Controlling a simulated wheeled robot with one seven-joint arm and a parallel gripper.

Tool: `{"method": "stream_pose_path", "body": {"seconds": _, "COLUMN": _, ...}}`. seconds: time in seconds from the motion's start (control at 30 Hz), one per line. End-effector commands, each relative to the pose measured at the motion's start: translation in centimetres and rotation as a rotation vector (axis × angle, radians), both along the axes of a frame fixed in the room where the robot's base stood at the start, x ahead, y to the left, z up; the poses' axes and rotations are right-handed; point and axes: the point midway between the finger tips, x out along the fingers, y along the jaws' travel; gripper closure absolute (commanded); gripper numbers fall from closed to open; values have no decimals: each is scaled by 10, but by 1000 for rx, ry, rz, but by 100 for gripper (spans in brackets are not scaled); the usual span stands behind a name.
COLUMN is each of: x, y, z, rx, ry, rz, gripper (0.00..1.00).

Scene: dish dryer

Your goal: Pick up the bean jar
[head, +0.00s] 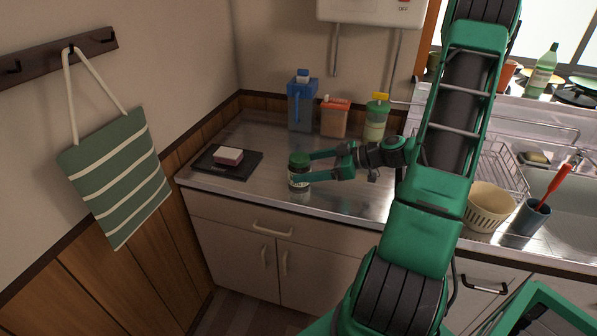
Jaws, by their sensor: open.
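A small dark jar with a green lid and a pale label, which looks like the bean jar (299,173), stands upright on the metal counter near its front edge. My gripper (312,167) comes in from the right with its two fingers open. One fingertip is at the far side of the jar near the lid and the other is at its near side. I cannot tell whether either finger touches the jar. The jar rests on the counter.
A blue container (301,103), an orange container (335,118) and a green bottle with a yellow cap (376,118) stand behind. A cream basket (488,207) is right.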

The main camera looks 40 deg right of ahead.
Motion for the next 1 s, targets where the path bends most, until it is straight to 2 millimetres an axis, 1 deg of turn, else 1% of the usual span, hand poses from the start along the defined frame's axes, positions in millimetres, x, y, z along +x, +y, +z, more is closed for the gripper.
{"method": "stream_pose_path", "body": {"seconds": 0.03, "x": 6, "y": 6, "z": -1, "rx": 1, "ry": 0, "rz": 4, "gripper": 23}}
{"method": "stream_pose_path", "body": {"seconds": 0.1, "x": 12, "y": 12, "z": -5, "rx": 1, "ry": 0, "rz": 4, "gripper": 23}}
{"method": "stream_pose_path", "body": {"seconds": 0.2, "x": 19, "y": 16, "z": -8, "rx": 1, "ry": 0, "rz": 2, "gripper": 23}}
{"method": "stream_pose_path", "body": {"seconds": 0.5, "x": 22, "y": 19, "z": -10, "rx": 0, "ry": 0, "rz": 0, "gripper": 23}}
{"method": "stream_pose_path", "body": {"seconds": 0.57, "x": 22, "y": 19, "z": -10, "rx": 0, "ry": 0, "rz": 0, "gripper": 38}}
{"method": "stream_pose_path", "body": {"seconds": 0.6, "x": 22, "y": 19, "z": -10, "rx": 0, "ry": 0, "rz": 0, "gripper": 47}}
{"method": "stream_pose_path", "body": {"seconds": 0.67, "x": 22, "y": 19, "z": -10, "rx": 0, "ry": 0, "rz": 0, "gripper": 62}}
{"method": "stream_pose_path", "body": {"seconds": 0.7, "x": 22, "y": 19, "z": -10, "rx": -1, "ry": -1, "rz": 0, "gripper": 71}}
{"method": "stream_pose_path", "body": {"seconds": 0.73, "x": 22, "y": 19, "z": -10, "rx": 0, "ry": 0, "rz": 0, "gripper": 78}}
{"method": "stream_pose_path", "body": {"seconds": 0.77, "x": 22, "y": 19, "z": -9, "rx": 0, "ry": -1, "rz": 0, "gripper": 81}}
{"method": "stream_pose_path", "body": {"seconds": 1.0, "x": 22, "y": 19, "z": -8, "rx": 0, "ry": -2, "rz": 2, "gripper": 81}}
